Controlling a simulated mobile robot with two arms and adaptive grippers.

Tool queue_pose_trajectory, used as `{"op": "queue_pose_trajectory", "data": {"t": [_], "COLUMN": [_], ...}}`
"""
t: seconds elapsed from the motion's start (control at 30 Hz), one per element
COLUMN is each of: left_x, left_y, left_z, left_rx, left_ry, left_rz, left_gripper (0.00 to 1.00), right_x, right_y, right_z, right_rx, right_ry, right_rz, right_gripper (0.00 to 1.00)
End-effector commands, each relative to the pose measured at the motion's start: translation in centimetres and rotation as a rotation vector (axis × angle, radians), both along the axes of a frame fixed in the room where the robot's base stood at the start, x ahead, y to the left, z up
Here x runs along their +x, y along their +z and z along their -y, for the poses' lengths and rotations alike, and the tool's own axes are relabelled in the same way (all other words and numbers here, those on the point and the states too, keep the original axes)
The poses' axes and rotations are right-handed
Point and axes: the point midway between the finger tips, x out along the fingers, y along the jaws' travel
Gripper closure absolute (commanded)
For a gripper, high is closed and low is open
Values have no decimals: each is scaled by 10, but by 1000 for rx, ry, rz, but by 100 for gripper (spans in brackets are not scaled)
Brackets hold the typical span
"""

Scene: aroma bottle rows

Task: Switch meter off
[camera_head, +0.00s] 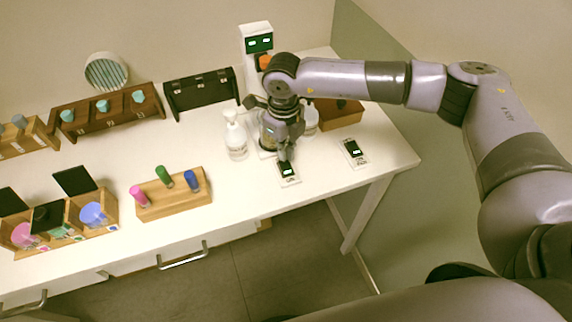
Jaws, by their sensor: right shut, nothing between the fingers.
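A small white meter (289,180) lies near the front edge of the white table, with a dark screen showing a pale lit patch. A second similar meter (354,153) lies to its right, also with a pale patch on its dark screen. My right gripper (284,154) points down with its fingertips shut and empty. Its tips are at the far end of the first meter and hide part of it; I cannot tell whether they touch. My left gripper is not in view.
A white pump bottle (235,138) stands just left of my right gripper. A tall white device (258,42) with a green screen stands behind. A wooden rack (172,205) with coloured vials stands left. Clear tabletop lies between the two meters.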

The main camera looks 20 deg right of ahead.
Motion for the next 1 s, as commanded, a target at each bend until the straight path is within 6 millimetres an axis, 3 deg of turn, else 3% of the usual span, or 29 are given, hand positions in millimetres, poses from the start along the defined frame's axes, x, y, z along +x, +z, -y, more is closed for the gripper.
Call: {"op": "queue_pose_trajectory", "data": {"t": [1.0], "left_x": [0], "left_y": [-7], "left_z": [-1], "left_rx": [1], "left_ry": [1], "left_rz": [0], "left_gripper": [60], "right_x": [0], "right_y": [-7], "right_z": [0], "right_rx": [0], "right_ry": [0], "right_rz": [0], "right_gripper": [100]}}
